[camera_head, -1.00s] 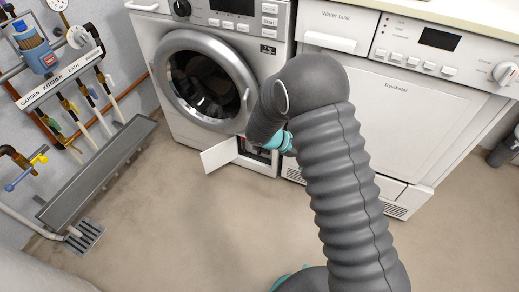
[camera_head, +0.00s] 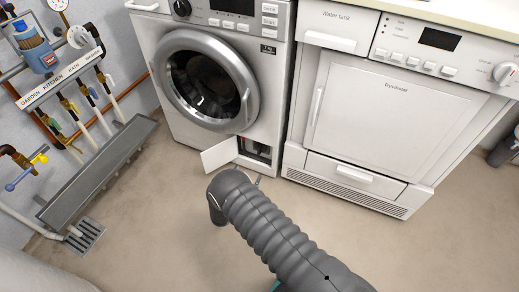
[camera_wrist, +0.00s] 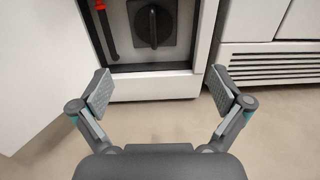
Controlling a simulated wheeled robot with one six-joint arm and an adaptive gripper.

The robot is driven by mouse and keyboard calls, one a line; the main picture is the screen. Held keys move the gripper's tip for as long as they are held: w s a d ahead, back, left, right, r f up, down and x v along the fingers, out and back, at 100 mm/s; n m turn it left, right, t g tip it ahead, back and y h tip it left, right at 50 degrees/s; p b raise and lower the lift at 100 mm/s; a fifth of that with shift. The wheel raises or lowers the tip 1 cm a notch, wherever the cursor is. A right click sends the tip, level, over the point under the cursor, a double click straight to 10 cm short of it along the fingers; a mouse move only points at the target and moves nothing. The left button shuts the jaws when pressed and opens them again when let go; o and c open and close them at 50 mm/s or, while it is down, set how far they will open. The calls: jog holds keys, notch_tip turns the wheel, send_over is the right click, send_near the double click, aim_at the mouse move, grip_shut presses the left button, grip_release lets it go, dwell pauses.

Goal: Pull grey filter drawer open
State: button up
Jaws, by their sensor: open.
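In the head view this recess (camera_head: 256,150) is small and dark, behind a white flap (camera_head: 220,154) that stands open to the left. My gripper (camera_wrist: 160,90) is open and empty, its fingers spread wide in front of and below the recess, apart from the drawer. In the head view my wrist hides most of the gripper.
The washing machine (camera_head: 270,75) stands left of a white dryer (camera_head: 380,125) with a shut lower drawer (camera_head: 352,175). A metal trough (camera_head: 100,170) and pipes line the left wall. The front floor is clear.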

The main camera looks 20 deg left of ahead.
aim_at(258, 152)
jog(key=shift+y, duration=0.3)
jog(key=w, duration=1.4)
jog(key=shift+d+r, duration=0.15)
jog(key=shift+d, duration=0.05)
jog(key=shift+s, duration=0.1)
jog(key=c, duration=1.4)
jog(key=s, duration=0.7)
jog(key=s+a, duration=0.1)
jog(key=s, duration=0.3)
jog(key=shift+s, duration=0.3)
jog(key=shift+c, duration=0.2)
jog(key=o, duration=1.4)
